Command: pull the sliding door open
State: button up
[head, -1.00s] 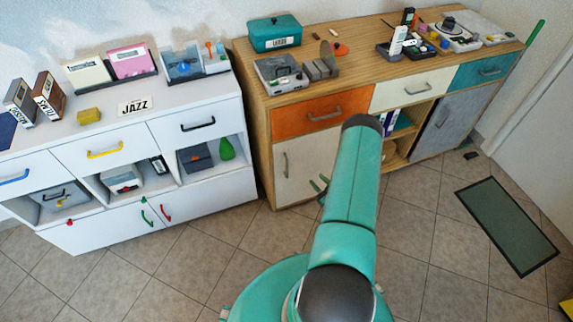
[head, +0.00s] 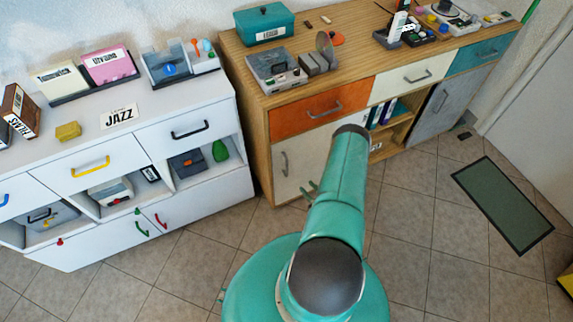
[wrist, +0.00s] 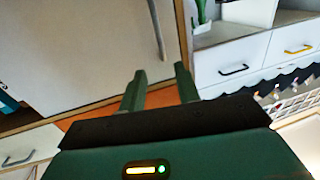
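The wooden cabinet (head: 262,140) has a cream door (head: 300,160) at its lower left and a grey door (head: 450,100) at its lower right. Each has an upright grey handle; I cannot tell by looks which door slides. The cream door's handle (head: 285,163) also shows in the wrist view (wrist: 157,28), beyond my fingertips. My gripper (wrist: 160,72) is open and empty, its two green fingers apart. In the head view my gripper (head: 310,190) is mostly hidden behind my arm, just right of the cream door's handle. Both doors look shut over their own compartments.
Open shelves with binders (head: 381,112) lie between the two doors. Orange (head: 305,112), cream and teal drawers run above. A white cabinet (head: 200,205) stands at the left, with red and green handles low down. A dark mat (head: 502,205) lies on the tiled floor at right.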

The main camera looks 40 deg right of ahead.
aim_at(287, 166)
jog(key=w, duration=0.8)
jog(key=w+d, duration=0.1)
jog(key=w, duration=0.4)
grip_shut()
